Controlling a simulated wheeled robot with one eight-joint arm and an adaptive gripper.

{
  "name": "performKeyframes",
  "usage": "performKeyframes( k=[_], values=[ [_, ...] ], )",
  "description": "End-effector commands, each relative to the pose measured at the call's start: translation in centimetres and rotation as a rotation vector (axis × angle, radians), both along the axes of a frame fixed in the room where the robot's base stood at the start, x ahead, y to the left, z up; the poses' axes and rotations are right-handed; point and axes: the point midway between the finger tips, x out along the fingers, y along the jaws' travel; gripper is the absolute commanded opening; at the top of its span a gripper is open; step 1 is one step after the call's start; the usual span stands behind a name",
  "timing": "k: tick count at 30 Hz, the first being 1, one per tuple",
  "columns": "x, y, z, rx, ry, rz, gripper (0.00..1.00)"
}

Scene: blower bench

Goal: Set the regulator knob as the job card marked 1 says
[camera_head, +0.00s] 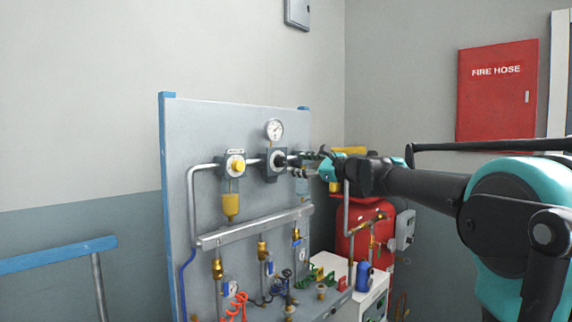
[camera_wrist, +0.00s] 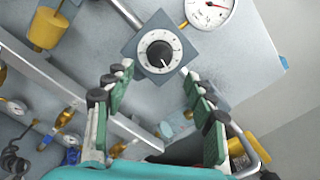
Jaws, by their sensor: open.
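The regulator knob (camera_wrist: 157,53) is black and round, in the middle of a pale dial on a grey square block. A light pointer mark on it seems to point to the lower right in the picture; the scale is too small to read. In the head view the regulator knob (camera_head: 281,161) sits below a round gauge (camera_head: 274,129), which also shows in the wrist view (camera_wrist: 210,8). My gripper (camera_wrist: 160,76) is open, its green-padded fingers on either side below the knob in the wrist view, apart from it and empty. I cannot make out a job card marked 1.
A yellow knob (camera_head: 237,165) sits on the block left of the regulator, with a yellow bowl (camera_head: 230,206) below. A metal rail (camera_head: 255,226) crosses the panel, with brass valves under it. A red tank (camera_head: 362,222) stands right of the panel.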

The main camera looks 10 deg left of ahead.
Motion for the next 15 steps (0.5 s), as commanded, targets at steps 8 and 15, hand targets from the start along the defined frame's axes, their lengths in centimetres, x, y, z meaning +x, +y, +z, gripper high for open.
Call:
performKeyframes(
  k=[8,15],
  values=[
    [3.0,3.9,0.0,-0.001,0.000,0.001,0.55],
    [4.1,5.3,0.0,-0.001,-0.001,0.000,0.55]
  ],
)
